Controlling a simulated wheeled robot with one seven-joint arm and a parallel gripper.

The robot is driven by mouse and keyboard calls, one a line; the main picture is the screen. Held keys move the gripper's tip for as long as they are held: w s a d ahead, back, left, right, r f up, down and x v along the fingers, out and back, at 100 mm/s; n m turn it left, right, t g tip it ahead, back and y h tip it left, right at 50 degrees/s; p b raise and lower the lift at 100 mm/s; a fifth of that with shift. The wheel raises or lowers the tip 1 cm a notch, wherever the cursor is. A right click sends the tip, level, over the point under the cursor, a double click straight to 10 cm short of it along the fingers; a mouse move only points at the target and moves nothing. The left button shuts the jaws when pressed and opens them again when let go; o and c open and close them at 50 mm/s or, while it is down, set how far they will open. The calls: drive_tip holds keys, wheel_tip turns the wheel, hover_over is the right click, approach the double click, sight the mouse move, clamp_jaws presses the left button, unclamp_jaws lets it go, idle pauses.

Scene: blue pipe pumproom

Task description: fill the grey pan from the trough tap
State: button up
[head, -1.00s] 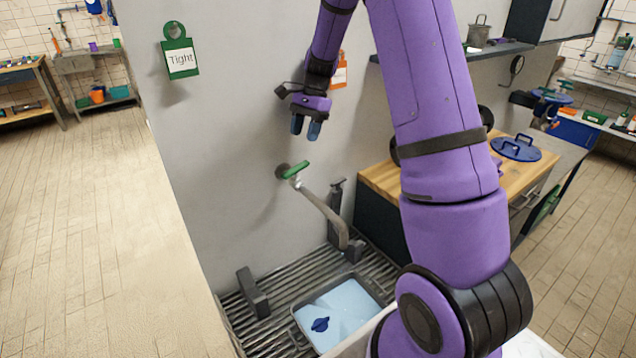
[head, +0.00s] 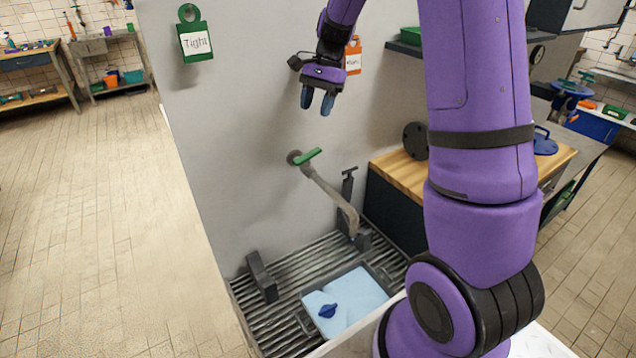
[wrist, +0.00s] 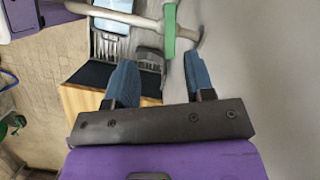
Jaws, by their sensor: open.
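The trough tap (head: 330,192) comes out of the grey wall. Its green lever handle (head: 307,157) sits at the wall end, and its spout slopes down to the right over the trough. The grey pan (head: 331,279) stands on the slatted trough below, with a light blue surface inside that looks like water. A small dark blue thing (head: 327,310) lies within the pan's outline. My gripper (head: 318,106) is open and empty, above the green handle and apart from it. In the wrist view the handle (wrist: 169,30) shows beyond the two blue fingers (wrist: 162,82).
A dark upright block (head: 262,277) stands at the trough's left, and a dark post (head: 347,187) behind the spout. A wooden-topped counter (head: 398,172) is to the right. A green "Tight" tag (head: 195,40) and an orange tag (head: 353,57) hang on the wall.

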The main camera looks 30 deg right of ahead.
drive_tip(key=s+a+r+n+t+h, duration=0.1)
drive_tip(key=s+a+r+n, duration=0.2)
drive_tip(key=s+r, duration=0.35)
drive_tip(key=s+a+r+n+t+h, duration=0.1)
drive_tip(key=s+a+r+n+t, duration=0.2)
drive_tip(key=s, duration=0.6)
drive_tip(key=s+a+r+n+h, duration=0.1)
drive_tip(key=s+a+r+n, duration=0.3)
drive_tip(key=s, duration=0.4)
drive_tip(key=m+g+y, duration=0.4)
drive_tip(key=m+g, duration=0.1)
drive_tip(key=m, duration=0.7)
hover_over(308, 154)
drive_tip(key=d, duration=0.4)
drive_tip(key=f, duration=1.3)
drive_tip(key=w+f, duration=0.1)
drive_tip(key=f, duration=0.5)
drive_tip(key=shift+a+f, duration=0.2)
drive_tip(key=x, duration=1)
drive_tip(key=shift+w+d+f, duration=0.15)
drive_tip(key=shift+f, duration=0.05)
drive_tip(key=shift+h, duration=0.3)
drive_tip(key=shift+c, duration=0.2)
